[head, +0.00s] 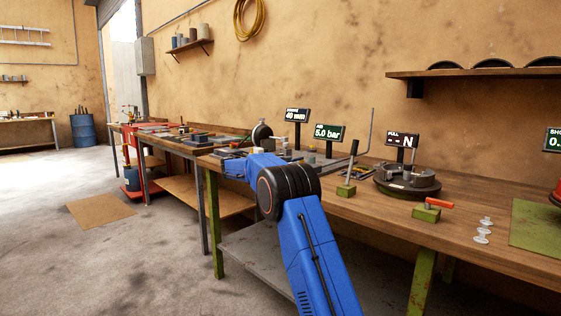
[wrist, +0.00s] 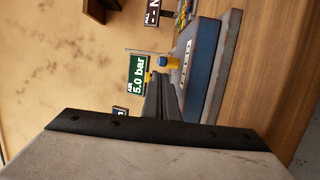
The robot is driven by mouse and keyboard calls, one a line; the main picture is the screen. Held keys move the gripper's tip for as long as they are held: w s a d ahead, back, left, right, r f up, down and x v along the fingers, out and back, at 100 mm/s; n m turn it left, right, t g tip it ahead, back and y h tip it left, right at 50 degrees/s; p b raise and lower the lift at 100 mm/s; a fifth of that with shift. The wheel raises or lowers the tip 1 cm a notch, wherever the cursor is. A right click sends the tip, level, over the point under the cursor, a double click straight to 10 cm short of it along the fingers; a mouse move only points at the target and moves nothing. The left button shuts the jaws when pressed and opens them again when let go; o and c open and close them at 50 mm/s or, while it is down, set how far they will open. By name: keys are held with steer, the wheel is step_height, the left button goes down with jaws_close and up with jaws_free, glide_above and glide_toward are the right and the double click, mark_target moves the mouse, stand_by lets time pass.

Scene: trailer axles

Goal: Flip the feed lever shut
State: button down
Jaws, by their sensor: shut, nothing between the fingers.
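In the wrist view my gripper (wrist: 163,88) reaches forward with its two dark fingers together and nothing between them. Just beyond the fingertips is a yellow fitting (wrist: 170,63) with a blue part and a thin pale rod, beside a blue block (wrist: 200,65) with a white label. I cannot tell for sure whether this is the feed lever. In the head view an orange-handled lever (head: 438,204) lies nearly flat on a small green block. Another lever (head: 351,165) stands upright on a green block. My arm hides the gripper's fingertips in the head view.
A sign reading 5.0 bar (head: 329,132) stands behind the bench; it also shows in the wrist view (wrist: 137,78).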

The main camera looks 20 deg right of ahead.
steer(key=shift+s+d, duration=0.1)
steer(key=shift+s, duration=0.2)
stand_by(0.4)
